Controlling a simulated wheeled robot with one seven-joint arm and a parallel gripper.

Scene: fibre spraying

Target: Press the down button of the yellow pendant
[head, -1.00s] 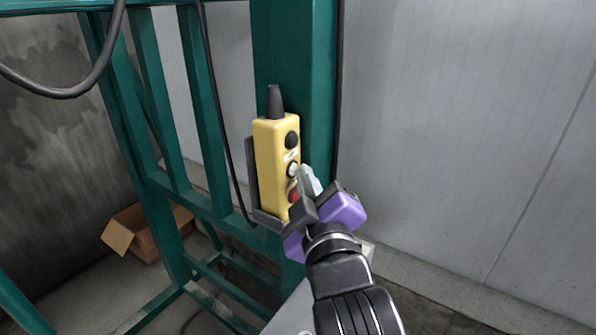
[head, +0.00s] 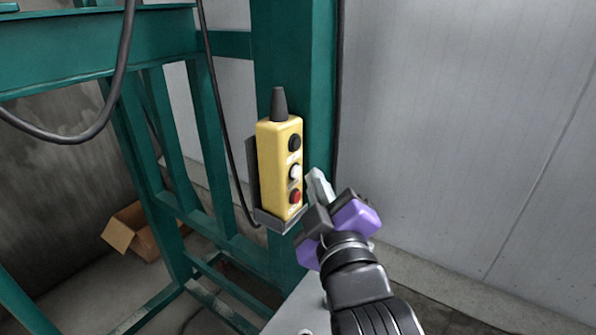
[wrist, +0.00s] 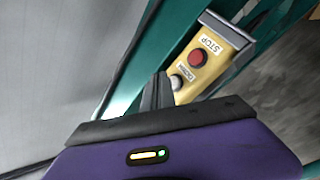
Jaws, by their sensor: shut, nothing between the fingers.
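The yellow pendant (head: 270,165) hangs upright in a dark holder on a green post. A black button (head: 295,142) is at its top, a white button (head: 295,172) in the middle and a red button (head: 295,196) at the bottom. In the wrist view the red button (wrist: 196,57) has a STOP label, and a label that seems to read DOWN lies beside the white button (wrist: 176,82). My purple gripper (head: 316,178) is shut and empty, its tips just right of the white button with a visible gap in the head view. Its dark fingers (wrist: 159,82) hide part of the pendant in the wrist view.
The green frame (head: 190,120) stands behind and left of the pendant. A dark cable (head: 219,110) hangs left of it, and a thicker hose (head: 115,85) loops at upper left. A cardboard box (head: 135,230) lies on the floor. Open space lies right, before a pale wall (head: 470,130).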

